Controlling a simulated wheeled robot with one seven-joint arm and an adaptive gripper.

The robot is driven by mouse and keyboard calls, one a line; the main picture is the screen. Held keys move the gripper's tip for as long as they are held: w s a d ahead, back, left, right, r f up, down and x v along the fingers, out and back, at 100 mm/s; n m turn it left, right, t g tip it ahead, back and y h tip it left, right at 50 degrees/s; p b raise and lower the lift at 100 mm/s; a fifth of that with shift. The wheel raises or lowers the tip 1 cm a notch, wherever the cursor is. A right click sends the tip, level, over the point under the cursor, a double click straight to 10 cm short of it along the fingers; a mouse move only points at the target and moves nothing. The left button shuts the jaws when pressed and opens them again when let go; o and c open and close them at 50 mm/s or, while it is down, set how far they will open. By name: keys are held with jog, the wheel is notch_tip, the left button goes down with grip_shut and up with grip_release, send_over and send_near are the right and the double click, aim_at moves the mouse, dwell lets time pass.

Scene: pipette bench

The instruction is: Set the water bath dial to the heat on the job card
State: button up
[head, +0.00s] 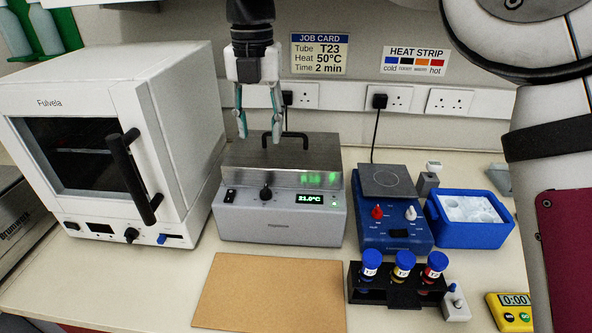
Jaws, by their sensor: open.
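The water bath (282,226) stands at the middle back of the bench, with a steel lid (245,153) and a black lid handle. Its black dial (266,193) is on the front face, left of a green display (309,198) that reads about 21.0°C. The job card (319,54) on the wall reads Tube T23, Heat 50°C, Time 2 min. My gripper (259,139) points down in front of the wall, above the bath's lid. Its fingers are apart and empty, and it is clear of the dial. The dial's scale is too small to read.
A white oven (190,100) stands left. Right of the bath are a blue hotplate-like device (388,226), a blue ice box (468,228) and a black rack (408,293) with three capped tubes. A brown mat (270,292) lies clear in front. A heat strip (415,61) hangs on the wall.

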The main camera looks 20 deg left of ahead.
aim_at(265, 188)
notch_tip(265, 188, down, 14)
jog(key=shift+w+p, duration=0.1)
jog(key=shift+p, duration=0.8)
grip_shut()
